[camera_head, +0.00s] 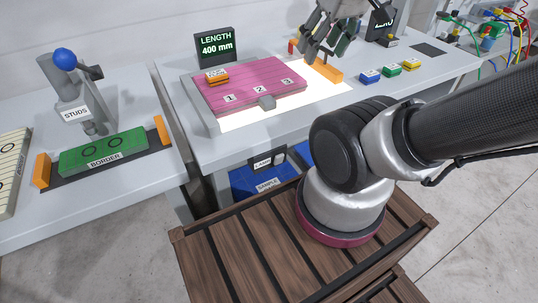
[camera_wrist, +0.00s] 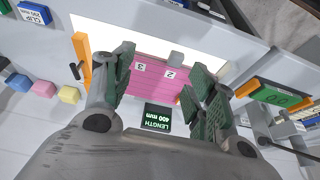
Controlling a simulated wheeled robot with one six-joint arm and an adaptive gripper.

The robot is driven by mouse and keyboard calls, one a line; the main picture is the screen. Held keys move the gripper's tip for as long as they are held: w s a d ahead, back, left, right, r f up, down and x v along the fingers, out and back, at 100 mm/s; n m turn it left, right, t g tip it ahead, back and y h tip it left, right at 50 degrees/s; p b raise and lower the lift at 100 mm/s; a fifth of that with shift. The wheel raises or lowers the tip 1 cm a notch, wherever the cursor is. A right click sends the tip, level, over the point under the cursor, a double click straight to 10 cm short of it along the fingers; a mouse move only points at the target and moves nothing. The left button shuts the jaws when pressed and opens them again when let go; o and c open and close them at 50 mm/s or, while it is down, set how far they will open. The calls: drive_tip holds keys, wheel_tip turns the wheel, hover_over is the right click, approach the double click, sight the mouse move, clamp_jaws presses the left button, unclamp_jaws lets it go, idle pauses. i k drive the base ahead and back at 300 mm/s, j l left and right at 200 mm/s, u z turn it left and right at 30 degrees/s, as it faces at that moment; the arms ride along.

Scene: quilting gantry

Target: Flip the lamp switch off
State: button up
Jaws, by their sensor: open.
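A small black fitting (camera_head: 279,153) with a white label, which seems to read LAMP, is on the front edge of the middle table. The position of its switch is too small to tell. A white light panel (camera_head: 235,123) glows on the tabletop, and its lit area also shows in the wrist view (camera_wrist: 100,30).
The pink board (camera_head: 240,88) with numbered tags lies over the panel. An orange bar (camera_head: 325,69) and several coloured blocks (camera_head: 391,71) are to its right. A LENGTH 400 mm display (camera_head: 215,47) stands behind. Blue bins (camera_head: 248,181) sit below the front edge.

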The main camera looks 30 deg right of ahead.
sight(278, 159)
drive_tip(key=k+l, duration=0.15)
drive_tip(key=l, duration=0.25)
drive_tip(key=k+l, duration=0.1)
drive_tip(key=l, duration=0.3)
drive_tip(key=k+l, duration=0.15)
drive_tip(key=l, duration=0.25)
drive_tip(key=u, duration=0.05)
